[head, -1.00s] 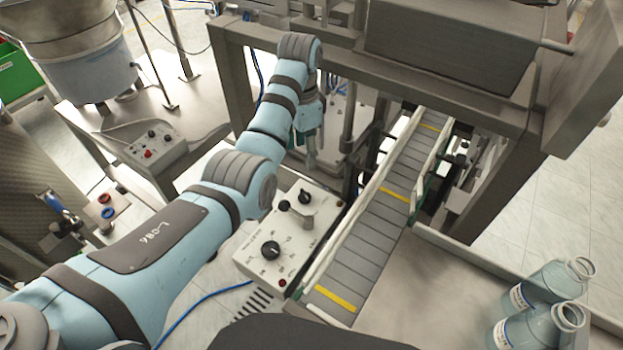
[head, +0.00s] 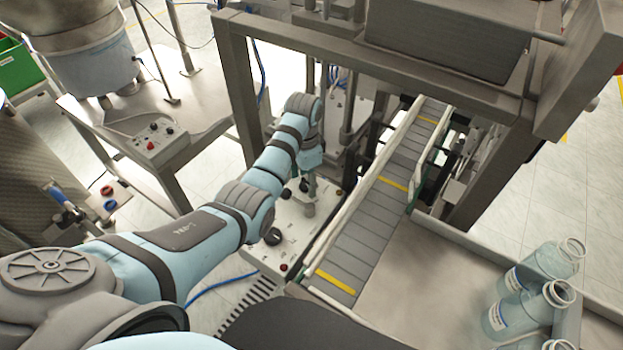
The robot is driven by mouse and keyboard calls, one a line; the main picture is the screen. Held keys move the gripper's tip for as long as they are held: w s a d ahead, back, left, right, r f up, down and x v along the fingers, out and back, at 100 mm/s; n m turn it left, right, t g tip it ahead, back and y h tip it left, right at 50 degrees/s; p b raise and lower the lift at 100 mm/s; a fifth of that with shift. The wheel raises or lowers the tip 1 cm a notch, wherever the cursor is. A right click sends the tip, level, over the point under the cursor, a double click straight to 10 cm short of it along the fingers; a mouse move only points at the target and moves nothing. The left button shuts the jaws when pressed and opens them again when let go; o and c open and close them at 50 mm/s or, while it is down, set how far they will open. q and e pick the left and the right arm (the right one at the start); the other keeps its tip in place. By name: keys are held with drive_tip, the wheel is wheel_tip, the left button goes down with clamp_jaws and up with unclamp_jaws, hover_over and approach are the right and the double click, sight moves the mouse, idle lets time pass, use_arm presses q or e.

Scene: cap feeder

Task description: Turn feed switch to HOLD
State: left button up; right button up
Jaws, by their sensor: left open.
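A pale control box (head: 262,259) stands left of the conveyor. Its top carries a large black rotary knob (head: 273,236) near the front and smaller dark controls farther back, partly covered by my gripper. The lettering is too small to read, so I cannot tell which one is the feed switch. My left gripper (head: 309,207) points down over the back part of the box, its jaws open. Its fingertips are small here, and I cannot tell whether they touch a control. My right gripper is out of view.
The slatted conveyor (head: 352,243) with yellow slats runs close along the box's right side. A metal frame (head: 235,100) stands behind. A second box with buttons (head: 160,138) sits on the left bench. Clear bottles (head: 515,312) stand at the lower right.

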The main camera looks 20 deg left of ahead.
use_arm(q)
drive_tip(key=shift+f, duration=0.1)
drive_tip(key=shift+w, duration=0.1)
drive_tip(key=c, duration=1.2)
drive_tip(key=shift+o, duration=0.2)
drive_tip(key=shift+n, duration=0.3)
drive_tip(key=n, duration=1.1)
drive_tip(key=shift+w, duration=0.1)
drive_tip(key=shift+a+n, duration=0.1)
drive_tip(key=shift+n, duration=0.2)
